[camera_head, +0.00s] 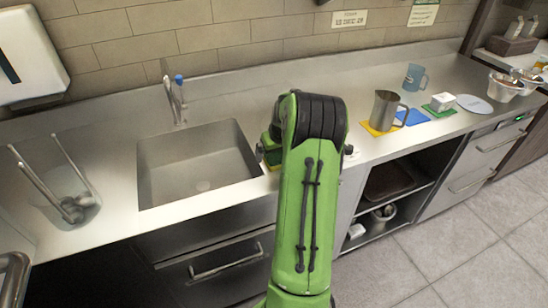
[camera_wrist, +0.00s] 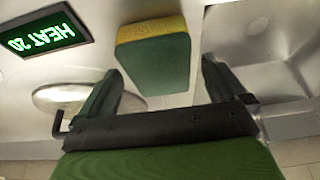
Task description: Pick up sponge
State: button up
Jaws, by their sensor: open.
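The sponge (camera_wrist: 153,62), green with a yellow layer along its upper edge in the picture, is at the upper middle of the wrist view. My gripper (camera_wrist: 160,68) is open, with one dark finger to the left of the sponge and the other to its right. Gaps show between the sponge and both fingers, and nothing is held. How deep the sponge lies between the fingertips I cannot tell.
A display reading "HEAT 20" (camera_wrist: 41,39) and a round metal disc (camera_wrist: 75,98) lie left of the sponge. The sink (camera_head: 195,160) is left of my arm. A metal pitcher (camera_head: 383,109), a blue cup (camera_head: 414,78) and a white block (camera_head: 443,101) stand to the right.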

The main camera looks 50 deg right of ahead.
aim_at(275, 154)
jog(key=shift+f, duration=0.1)
jog(key=c, duration=1.1)
notch_tip(275, 154, up, 10)
jog(key=p, duration=0.2)
jog(key=shift+r, duration=0.25)
